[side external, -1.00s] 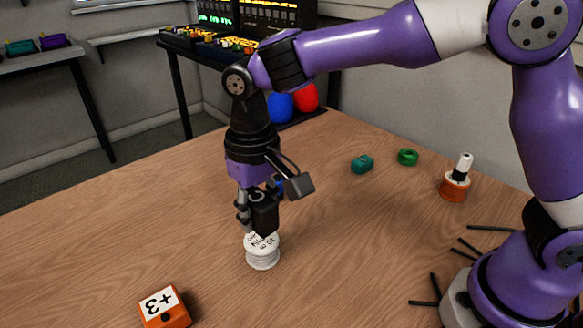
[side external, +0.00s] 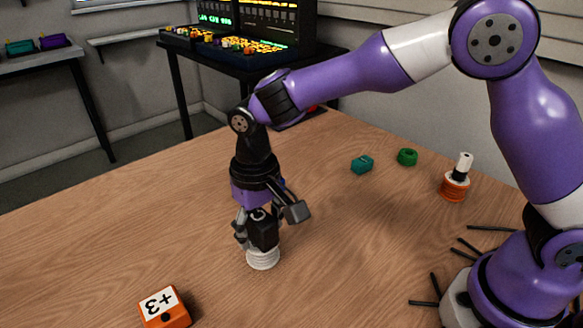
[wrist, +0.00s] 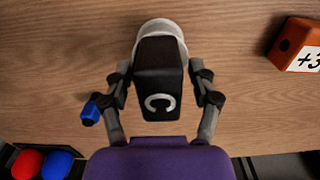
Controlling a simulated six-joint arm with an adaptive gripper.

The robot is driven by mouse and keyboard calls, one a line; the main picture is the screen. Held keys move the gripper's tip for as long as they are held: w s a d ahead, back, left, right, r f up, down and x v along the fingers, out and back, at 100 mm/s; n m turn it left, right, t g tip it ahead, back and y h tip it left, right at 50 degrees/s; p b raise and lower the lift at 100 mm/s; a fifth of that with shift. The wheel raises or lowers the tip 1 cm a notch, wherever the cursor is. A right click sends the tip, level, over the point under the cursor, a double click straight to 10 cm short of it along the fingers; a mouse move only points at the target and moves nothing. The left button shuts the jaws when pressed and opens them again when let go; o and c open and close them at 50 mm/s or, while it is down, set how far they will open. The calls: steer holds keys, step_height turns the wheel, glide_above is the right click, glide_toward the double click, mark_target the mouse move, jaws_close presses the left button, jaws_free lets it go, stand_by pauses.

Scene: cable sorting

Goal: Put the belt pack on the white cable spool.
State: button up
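The belt pack (wrist: 160,80) is a black block with a white C on its face. My gripper (wrist: 160,72) has a finger on each side of it and appears shut on it. The white cable spool (side external: 263,259) stands upright on the table directly under the pack and my gripper (side external: 258,238). In the wrist view the spool's pale rim (wrist: 160,27) shows past the pack's far edge. The pack's lower end is at the spool's top; whether it bears fully on it is hard to tell.
An orange +3 box (side external: 165,309) lies at front left. A teal block (side external: 362,165), a green ring (side external: 407,157) and an orange spool stack (side external: 455,182) stand to the right. A small blue item (wrist: 90,112) lies beside my gripper. The table's left side is clear.

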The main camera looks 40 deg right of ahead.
mark_target(267, 213)
step_height(267, 213, up, 12)
steer(key=shift+f, duration=0.25)
steer(key=s+d+r+t, duration=0.3)
steer(key=s+d+r, duration=0.2)
steer(key=d, duration=0.5)
steer(key=s+d+f+t, duration=0.2)
steer(key=s+d+f, duration=0.2)
steer(key=s+d, duration=0.2)
steer(key=shift+s+d+t, duration=0.2)
steer(key=shift+s+t, duration=0.1)
steer(key=shift+s, duration=0.7)
